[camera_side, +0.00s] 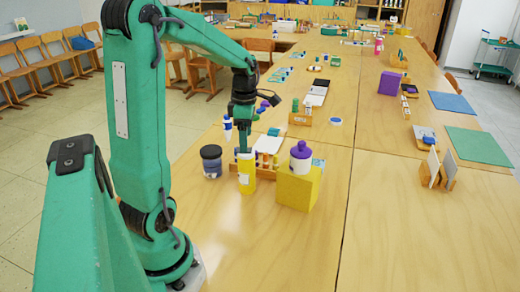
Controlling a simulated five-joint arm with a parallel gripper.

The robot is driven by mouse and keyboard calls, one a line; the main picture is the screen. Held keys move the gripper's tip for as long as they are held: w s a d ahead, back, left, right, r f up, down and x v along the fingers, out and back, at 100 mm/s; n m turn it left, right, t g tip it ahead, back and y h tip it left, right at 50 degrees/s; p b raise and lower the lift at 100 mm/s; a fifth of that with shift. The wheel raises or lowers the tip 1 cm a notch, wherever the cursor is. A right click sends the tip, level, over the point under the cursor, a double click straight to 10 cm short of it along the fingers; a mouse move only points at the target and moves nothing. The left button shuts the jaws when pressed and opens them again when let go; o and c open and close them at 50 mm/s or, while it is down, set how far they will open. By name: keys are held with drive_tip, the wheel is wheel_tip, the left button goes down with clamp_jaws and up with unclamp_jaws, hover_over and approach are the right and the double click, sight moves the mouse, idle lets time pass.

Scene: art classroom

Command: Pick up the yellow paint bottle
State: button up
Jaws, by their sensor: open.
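The yellow paint bottle (246,178) stands upright on the wooden table, near its left edge. My gripper (244,149) points straight down at the top of the bottle. The jaws are open. The fingertips are small and overlap the bottle's top in this view, so I cannot tell whether they are around it, above it or touching it.
A dark-lidded jar (211,163) stands close on the left of the bottle. A yellow block (298,190) with a purple-capped bottle (301,158) on top stands close on the right. Small art supplies lie behind. The table front (290,250) is clear.

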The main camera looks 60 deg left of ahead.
sight(246, 156)
drive_tip(key=shift+f, duration=3.6)
clamp_jaws()
drive_tip(key=shift+r, duration=0.25)
drive_tip(key=shift+r, duration=0.55)
drive_tip(key=r, duration=0.1)
drive_tip(key=d+r, duration=0.1)
drive_tip(key=r, duration=0.1)
drive_tip(key=shift+r, duration=0.1)
drive_tip(key=d+r, duration=0.6)
drive_tip(key=d, duration=0.4)
drive_tip(key=shift+w+d+r, duration=0.15)
drive_tip(key=shift+w+d, duration=0.2)
drive_tip(key=shift+w, duration=0.05)
